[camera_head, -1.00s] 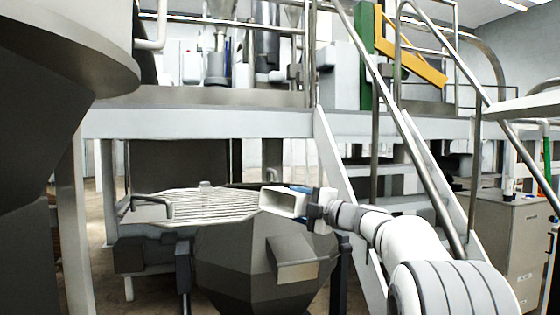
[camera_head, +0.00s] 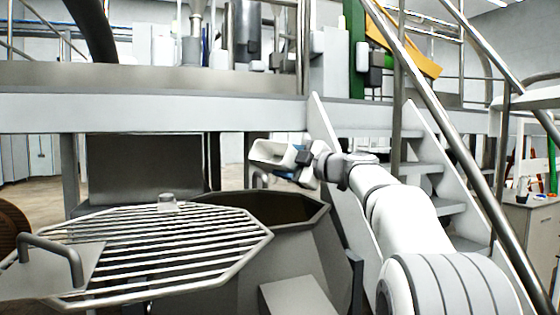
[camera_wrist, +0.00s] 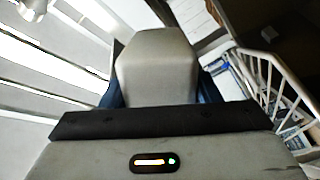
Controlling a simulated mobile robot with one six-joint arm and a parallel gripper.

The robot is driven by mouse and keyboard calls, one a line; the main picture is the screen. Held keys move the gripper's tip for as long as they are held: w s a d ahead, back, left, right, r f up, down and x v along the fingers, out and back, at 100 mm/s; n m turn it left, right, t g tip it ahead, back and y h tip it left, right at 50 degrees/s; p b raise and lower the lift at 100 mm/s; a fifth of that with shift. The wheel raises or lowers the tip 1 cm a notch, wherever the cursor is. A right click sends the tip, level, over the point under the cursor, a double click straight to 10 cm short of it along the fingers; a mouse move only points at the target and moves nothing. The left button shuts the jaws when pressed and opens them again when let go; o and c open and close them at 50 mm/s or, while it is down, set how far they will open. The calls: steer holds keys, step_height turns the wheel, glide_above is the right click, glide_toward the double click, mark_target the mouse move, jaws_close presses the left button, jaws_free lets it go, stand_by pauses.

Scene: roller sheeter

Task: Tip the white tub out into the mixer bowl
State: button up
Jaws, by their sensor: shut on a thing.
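The white tub (camera_head: 266,153) lies on its side in the air, its open end facing left in the head view. My gripper (camera_head: 301,161) is shut on the tub near its right end. In the wrist view the tub (camera_wrist: 157,68) shows as a pale block between the blue fingers; its contents cannot be seen. The dark, many-sided mixer bowl (camera_head: 309,244) stands below. The tub appears above the bowl's uncovered back right part, apart from the rim; its exact depth is hard to tell.
A barred grate (camera_head: 165,250) covers the bowl's front left part, with a small clear piece (camera_head: 168,202) on it. A steel stair rail (camera_head: 440,112) and steps rise at the right, close to my arm. A raised platform beam (camera_head: 150,113) runs behind.

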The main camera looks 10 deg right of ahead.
mark_target(275, 144)
steer(key=shift+w+a+r, duration=0.15)
steer(key=shift+r, duration=0.1)
steer(key=shift+a+r+m+p, duration=0.1)
steer(key=shift+r+m+p, duration=0.15)
steer(key=shift+m+p, duration=0.2)
steer(key=shift+s+r+m+p, duration=0.2)
steer(key=shift+r+m+p, duration=0.2)
steer(key=shift+m+p, duration=0.2)
steer(key=shift+a+r+m+p, duration=0.1)
steer(key=shift+r+m+p, duration=0.4)
steer(key=shift+m+p, duration=0.75)
steer(key=m+p, duration=0.1)
steer(key=m, duration=0.1)
steer(key=r+m+p, duration=0.1)
steer(key=shift+s+a+r+m+g+p, duration=0.1)
steer(key=shift+r+m+g+p, duration=0.05)
steer(key=shift+m+g+p, duration=0.25)
steer(key=m, duration=0.1)
steer(key=m+p, duration=0.1)
steer(key=m, duration=0.1)
steer(key=shift+s+r, duration=0.1)
steer(key=shift+r, duration=0.2)
